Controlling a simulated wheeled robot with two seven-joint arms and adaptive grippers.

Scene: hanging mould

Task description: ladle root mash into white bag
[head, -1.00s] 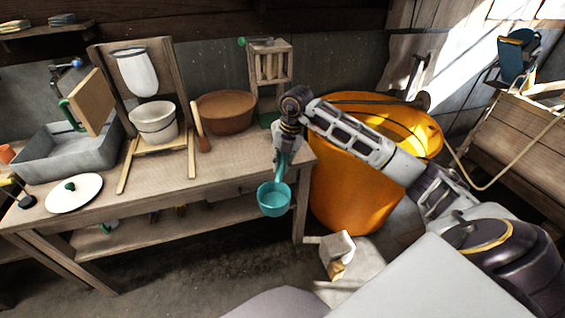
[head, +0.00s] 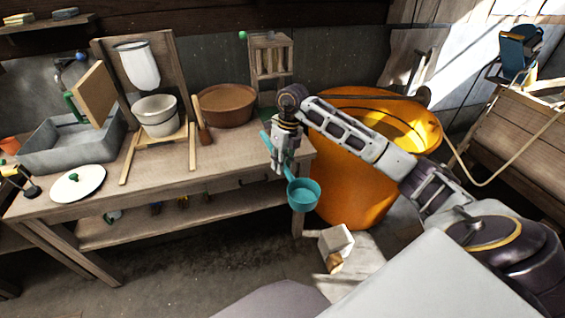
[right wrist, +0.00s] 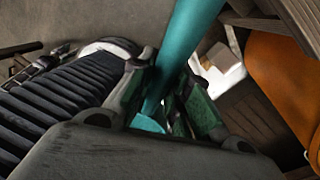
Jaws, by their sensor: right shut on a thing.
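The white bag (head: 138,66) hangs open at the top from a wooden stand on the bench. My right gripper (head: 281,165) is shut on the handle of a teal ladle (head: 303,194), at the bench's right front corner. The ladle is tilted, its cup low and to the right, in front of the orange tub; I see nothing clearly in the cup. The teal handle (right wrist: 182,50) passes between the green finger pads in the right wrist view. A brown bowl (head: 226,106) stands on the bench; I cannot tell whether it holds the root mash. My left gripper is not in view.
A white pot (head: 156,116) stands below the bag. A grey basin (head: 68,150) and a white lid (head: 78,184) are at the left of the bench (head: 150,193). A large orange tub (head: 350,185) stands right of the bench, behind my right arm. A small wooden rack (head: 270,62) stands behind.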

